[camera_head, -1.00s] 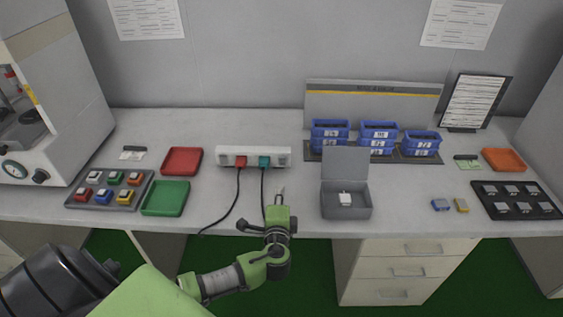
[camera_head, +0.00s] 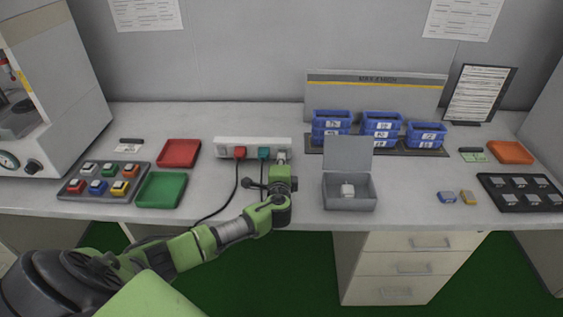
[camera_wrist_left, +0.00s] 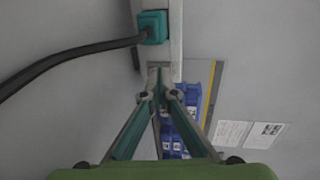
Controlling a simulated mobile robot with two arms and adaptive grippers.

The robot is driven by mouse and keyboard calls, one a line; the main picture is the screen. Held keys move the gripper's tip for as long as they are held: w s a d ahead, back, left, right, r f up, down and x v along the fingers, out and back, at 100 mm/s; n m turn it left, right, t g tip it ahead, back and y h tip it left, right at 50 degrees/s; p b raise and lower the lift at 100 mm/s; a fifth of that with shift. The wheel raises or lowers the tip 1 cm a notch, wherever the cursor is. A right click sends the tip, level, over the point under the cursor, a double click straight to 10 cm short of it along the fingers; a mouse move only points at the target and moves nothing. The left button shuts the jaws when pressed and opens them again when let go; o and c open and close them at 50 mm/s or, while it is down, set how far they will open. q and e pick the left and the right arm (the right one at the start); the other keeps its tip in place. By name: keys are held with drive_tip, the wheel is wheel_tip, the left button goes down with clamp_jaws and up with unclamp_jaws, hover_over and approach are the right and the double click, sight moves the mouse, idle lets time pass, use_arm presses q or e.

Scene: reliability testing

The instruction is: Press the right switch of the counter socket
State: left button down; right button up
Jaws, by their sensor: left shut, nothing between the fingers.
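The white counter socket (camera_head: 226,146) stands on the counter with a red plug (camera_head: 240,152) and a teal plug (camera_head: 264,153) in it. My left gripper (camera_head: 282,158) is shut and empty, its tips at the right end of the socket. In the left wrist view the closed fingertips (camera_wrist_left: 158,78) are close to the socket (camera_wrist_left: 175,40), beside the teal plug (camera_wrist_left: 153,26). The right switch is hidden behind the fingers, and I cannot tell whether they touch it. My right gripper is not in view.
An open grey box (camera_head: 349,203) stands to the right of my left gripper. Black cables (camera_head: 234,195) hang from the plugs across the counter. Green (camera_head: 161,190) and red (camera_head: 179,153) trays lie left. Blue bins (camera_head: 381,123) stand at the back right.

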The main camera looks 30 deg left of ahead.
use_arm(q)
drive_tip(key=shift+w+a, duration=0.4)
drive_tip(key=shift+w, duration=0.2)
drive_tip(key=shift+r, duration=0.1)
drive_tip(key=shift+w+a+r, duration=0.1)
drive_tip(key=shift+w+a, duration=0.05)
drive_tip(key=shift+w, duration=0.1)
drive_tip(key=shift+w+r, duration=0.1)
